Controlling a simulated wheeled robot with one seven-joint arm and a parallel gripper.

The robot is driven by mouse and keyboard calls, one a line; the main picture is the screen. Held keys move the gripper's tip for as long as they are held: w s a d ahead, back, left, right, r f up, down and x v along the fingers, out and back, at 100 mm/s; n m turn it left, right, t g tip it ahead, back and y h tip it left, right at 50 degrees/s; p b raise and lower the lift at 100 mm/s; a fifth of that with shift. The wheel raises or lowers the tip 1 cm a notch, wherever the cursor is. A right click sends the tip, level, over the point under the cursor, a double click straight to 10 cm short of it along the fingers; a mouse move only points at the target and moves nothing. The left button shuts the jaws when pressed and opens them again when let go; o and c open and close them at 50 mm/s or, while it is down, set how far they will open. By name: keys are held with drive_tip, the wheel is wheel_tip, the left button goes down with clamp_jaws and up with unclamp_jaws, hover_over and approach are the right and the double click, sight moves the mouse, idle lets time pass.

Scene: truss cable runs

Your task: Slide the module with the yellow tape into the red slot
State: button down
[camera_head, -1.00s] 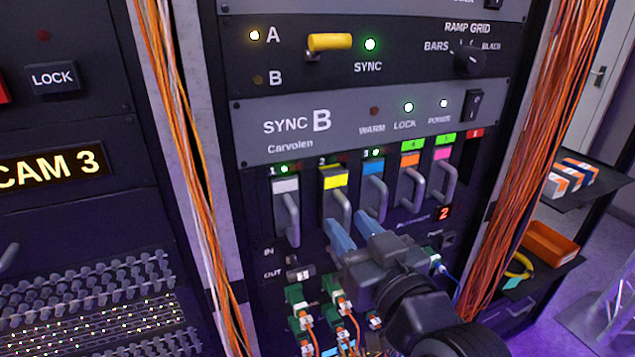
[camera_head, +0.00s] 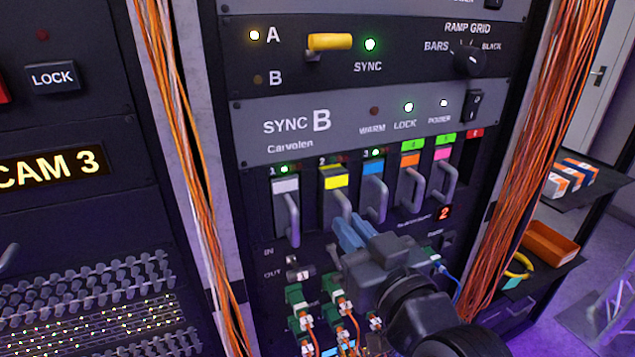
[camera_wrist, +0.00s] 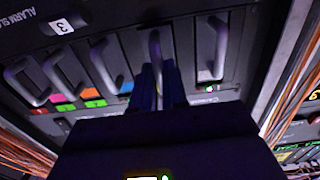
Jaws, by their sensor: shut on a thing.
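The module with the yellow tape (camera_head: 336,182) sits in the second bay from the left of the SYNC B unit, its grey handle at the front. My gripper (camera_head: 353,232) is shut on the lower part of that handle. In the wrist view the handle (camera_wrist: 155,48) rises from between my blue fingers (camera_wrist: 157,85); the yellow tape is hidden there. The red slot (camera_head: 467,157) is the dark, empty-looking bay at the far right of the row, under a red label.
Modules with white (camera_head: 286,185), blue (camera_head: 373,168), orange (camera_head: 410,159) and pink (camera_head: 442,154) tape stand in the same row, their handles sticking out. Green cable plugs (camera_head: 297,296) lie below. Orange cable bundles (camera_head: 535,150) hang on both sides of the rack.

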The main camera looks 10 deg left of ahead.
drive_tip(key=shift+v, duration=2.2)
drive_tip(key=shift+d, duration=0.1)
drive_tip(key=v, duration=0.4)
drive_tip(key=shift+s+b, duration=0.2)
drive_tip(key=shift+b, duration=0.15)
drive_tip(key=shift+d, duration=0.1)
drive_tip(key=shift+b+v, duration=0.55)
drive_tip(key=shift+v, duration=1.65)
drive_tip(key=shift+s+d, duration=0.1)
drive_tip(key=shift+s, duration=0.05)
drive_tip(key=shift+b+v, duration=0.45)
drive_tip(key=shift+v, duration=0.9)
